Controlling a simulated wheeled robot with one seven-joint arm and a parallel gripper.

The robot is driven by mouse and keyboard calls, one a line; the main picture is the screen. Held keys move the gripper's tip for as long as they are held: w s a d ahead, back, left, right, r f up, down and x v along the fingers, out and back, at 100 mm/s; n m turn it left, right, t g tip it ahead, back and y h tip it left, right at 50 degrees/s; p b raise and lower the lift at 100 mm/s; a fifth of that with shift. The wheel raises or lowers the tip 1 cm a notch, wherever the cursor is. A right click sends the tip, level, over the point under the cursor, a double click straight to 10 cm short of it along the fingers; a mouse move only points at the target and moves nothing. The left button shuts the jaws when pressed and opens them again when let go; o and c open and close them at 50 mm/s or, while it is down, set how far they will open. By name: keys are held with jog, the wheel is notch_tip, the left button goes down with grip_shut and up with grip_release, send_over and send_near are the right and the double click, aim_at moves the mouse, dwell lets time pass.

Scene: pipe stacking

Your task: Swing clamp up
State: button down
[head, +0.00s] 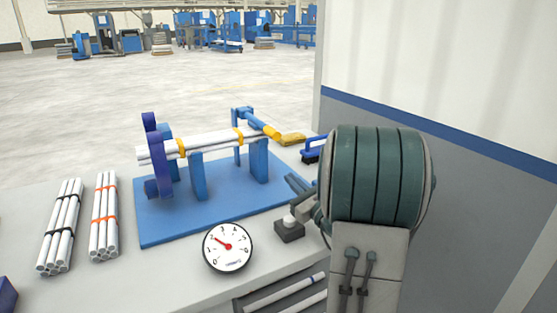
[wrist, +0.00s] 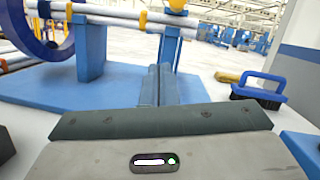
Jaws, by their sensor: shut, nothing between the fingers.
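The clamp (head: 256,122) looks like a blue arm on a post at the fixture's back right, ending in a yellow tip beside the pipe ends; I cannot tell its exact angle. In the wrist view its blue and yellow part (wrist: 178,20) is cut off by the top edge. White pipes (head: 210,141) with yellow bands lie across the blue supports (head: 198,177). My gripper (head: 290,180) is near the right edge of the blue base plate (head: 190,228), apart from the clamp. In the wrist view its fingers (wrist: 157,70) are together and empty.
Bundles of white pipes with black bands (head: 62,225) and orange bands (head: 104,215) lie at left. A gauge (head: 227,247) stands at the front. A wall (head: 440,110) stands at right.

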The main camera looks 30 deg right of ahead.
jog(key=shift+s+d+f+m+t+h, duration=0.15)
jog(key=shift+d+m+h, duration=0.2)
jog(key=shift+d, duration=0.25)
jog(key=shift+w+d+f+m+t+h, duration=0.15)
jog(key=shift+d+m+h, duration=0.2)
jog(key=shift+d, duration=0.2)
jog(key=w+a+r, duration=0.1)
jog(key=w+r, duration=0.5)
jog(key=w, duration=0.3)
jog(key=shift+w+a+r, duration=0.2)
jog(key=shift+w+a, duration=0.05)
jog(key=shift+a, duration=0.1)
jog(key=shift+r+p, duration=0.1)
jog(key=shift+p, duration=0.25)
